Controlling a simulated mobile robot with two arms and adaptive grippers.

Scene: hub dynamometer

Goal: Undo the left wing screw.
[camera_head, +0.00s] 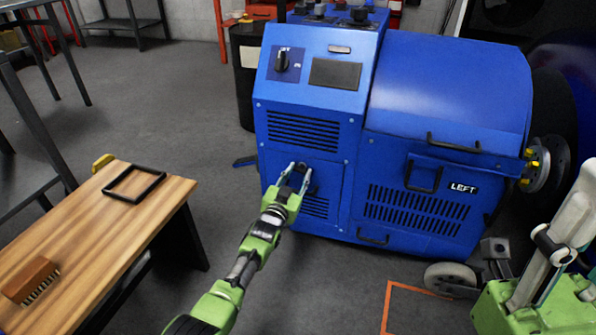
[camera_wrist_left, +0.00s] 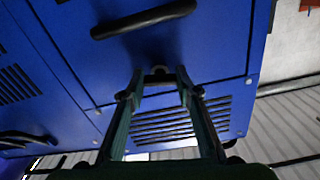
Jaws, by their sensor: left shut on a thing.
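The blue dynamometer cabinet (camera_head: 300,90) stands in the middle of the head view, with a vented lower front panel. My left gripper (camera_head: 299,168) reaches up to this panel. Its fingers are shut on a small dark part, which I take to be the left wing screw (camera_head: 303,180). In the left wrist view the dark screw (camera_wrist_left: 158,73) shows between the fingertips of the left gripper (camera_wrist_left: 158,82), just above the vent slots. The fingers hide part of it, so its wings and thread cannot be made out. My right gripper is not in view.
A wooden bench (camera_head: 120,240) at the left holds a black frame (camera_head: 134,183) and a brush (camera_head: 31,281). A black drum (camera_head: 246,80) stands behind the cabinet. A LEFT label (camera_head: 463,188) marks the right housing. Grey floor (camera_head: 330,285) lies open in front.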

